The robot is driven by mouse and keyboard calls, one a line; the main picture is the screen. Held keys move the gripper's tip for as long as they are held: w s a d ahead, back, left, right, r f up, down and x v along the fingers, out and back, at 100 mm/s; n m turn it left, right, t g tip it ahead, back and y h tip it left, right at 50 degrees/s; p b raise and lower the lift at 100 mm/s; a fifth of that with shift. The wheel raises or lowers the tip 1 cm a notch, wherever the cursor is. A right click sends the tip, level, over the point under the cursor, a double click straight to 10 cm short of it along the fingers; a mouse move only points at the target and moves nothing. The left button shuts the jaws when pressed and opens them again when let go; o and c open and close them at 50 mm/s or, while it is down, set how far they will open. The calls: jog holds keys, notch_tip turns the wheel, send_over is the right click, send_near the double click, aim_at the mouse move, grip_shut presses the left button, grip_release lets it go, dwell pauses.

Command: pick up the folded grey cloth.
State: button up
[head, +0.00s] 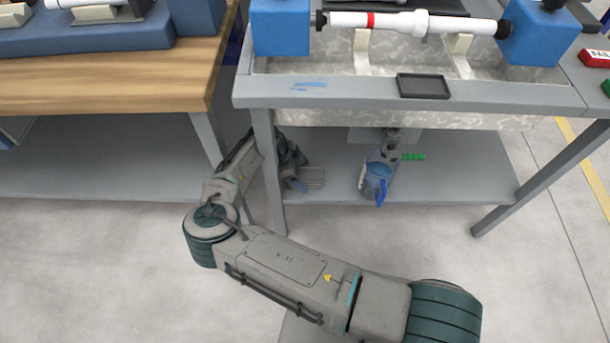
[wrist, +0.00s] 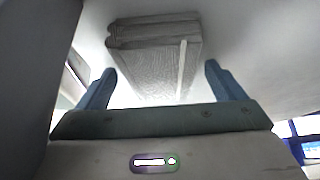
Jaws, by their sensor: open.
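The folded grey cloth (wrist: 155,55) shows in the wrist view as a layered, ribbed bundle with a pale stripe along one side. It lies just beyond and between the tips of my open gripper (wrist: 160,75), with a gap at each finger.
The bench top (head: 350,95) overhangs my gripper. It bears a dark tray (head: 422,86) and a white pipe (head: 465,26) between blue blocks. A wooden-topped table (head: 110,85) stands at left.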

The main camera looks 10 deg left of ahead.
aim_at(307, 173)
jog(key=shift+f+b, duration=0.25)
jog(key=shift+b, duration=0.1)
jog(key=c, duration=1.1)
jog(key=shift+r+p, duration=0.25)
jog(key=shift+p, duration=0.1)
jog(key=shift+r, duration=0.15)
jog(key=r, duration=0.1)
jog(key=a+r+p, duration=0.1)
jog(key=r, duration=0.1)
jog(key=shift+s+r, duration=0.1)
jog(key=shift+r, duration=0.05)
jog(key=shift+s+a, duration=0.65)
jog(key=shift+a, duration=2.1)
jog(key=shift+s+a, duration=0.7)
jog(key=shift+a, duration=2.05)
jog(key=shift+s+a, duration=0.65)
jog(key=shift+a, duration=2.1)
